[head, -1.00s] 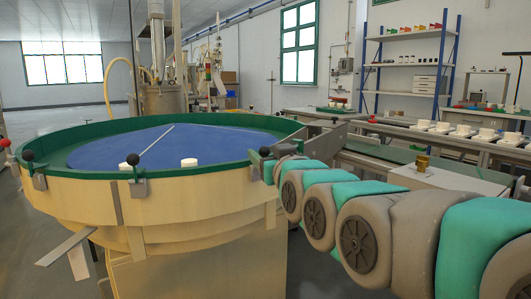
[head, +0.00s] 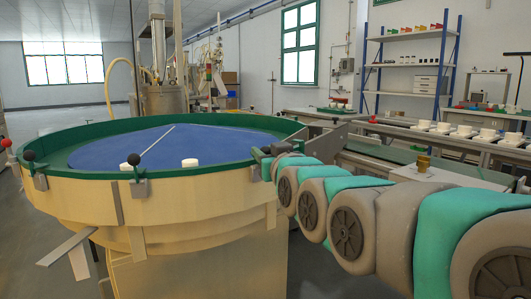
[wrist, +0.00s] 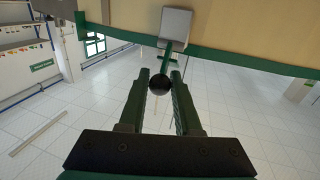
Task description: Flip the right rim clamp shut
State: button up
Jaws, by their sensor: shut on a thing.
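The right rim clamp shows in the wrist view as a pale grey block (wrist: 174,22) on the bowl's side, with a short green lever (wrist: 169,57) ending in a black ball knob (wrist: 160,84). My gripper (wrist: 160,80) has its two green fingers closed around the knob, one on each side. In the head view my gripper (head: 268,163) is at the right edge of the big round bowl (head: 75,195), beside the clamp's grey block (head: 254,173). My gripper and arm hide much of the clamp there, and the lever's exact angle is hard to tell.
Two other rim clamps with black knobs, one at the front (head: 134,160) and one at the left (head: 28,156), stand on the green rim. Two white pieces lie near the front rim. A conveyor with white cups (head: 461,131) runs behind my arm at the right.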

jog(key=shift+r, duration=0.1)
grip_shut()
jog(key=shift+w+a+r+g+p, duration=0.1)
jog(key=shift+r+g+p, duration=0.1)
jog(key=shift+g+p, duration=0.25)
jog(key=shift+w+a+r+n+g+h+p, duration=0.2)
jog(key=shift+w+r+n+g+h+p, duration=0.15)
jog(key=shift+g+p, duration=0.4)
jog(key=shift+w+a+n+g+h+p, duration=0.15)
jog(key=shift+a+n+g+h+p, duration=0.15)
jog(key=shift+g+p, duration=0.3)
jog(key=shift+w+a+f+g+h+p, duration=0.15)
jog(key=shift+g+h+p, duration=0.1)
jog(key=shift+g+p, duration=0.2)
jog(key=shift+w+f+g+h+p, duration=0.1)
jog(key=shift+w+g+h+p, duration=0.1)
jog(key=shift+g+p, duration=0.25)
jog(key=shift+n, duration=0.25)
jog(key=o, duration=0.9)
grip_release()
jog(key=shift+o, duration=0.2)
